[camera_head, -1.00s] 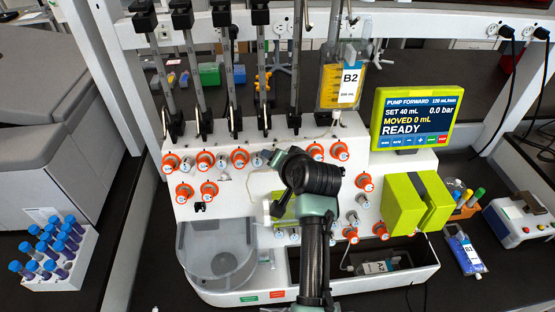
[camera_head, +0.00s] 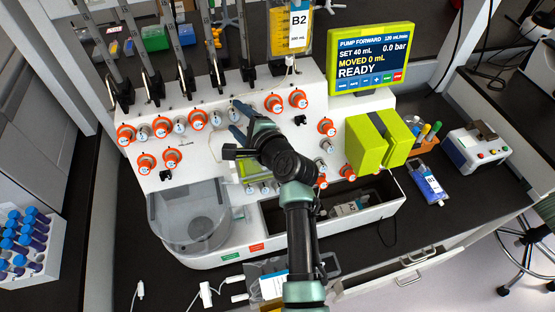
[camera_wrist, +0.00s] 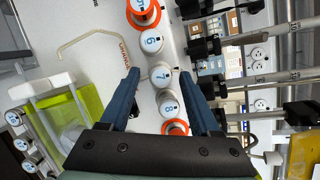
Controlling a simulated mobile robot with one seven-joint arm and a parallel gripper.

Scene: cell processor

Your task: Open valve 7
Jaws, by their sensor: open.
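Valve 7 (camera_wrist: 160,76) is a white round knob with a blue 7, no orange collar showing, on the white panel of the cell processor. In the wrist view it sits between the two blue fingertips of my gripper (camera_wrist: 160,73), which is open with a gap on each side. Contact with the knob is not visible. In the head view my gripper (camera_head: 239,122) is at the panel's upper row of knobs, covering part of it. Valve 6 (camera_wrist: 151,41) and valve 8 (camera_wrist: 168,103) are also white and stand on either side of valve 7.
Knobs with orange collars stand along the row, such as valve 5 (camera_wrist: 144,12). Tall syringes (camera_head: 185,65) rise behind the panel. A pump screen (camera_head: 370,58) reads READY, with a yellow-green pump head (camera_head: 367,150) below. A clear round chamber (camera_head: 190,222) is lower left.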

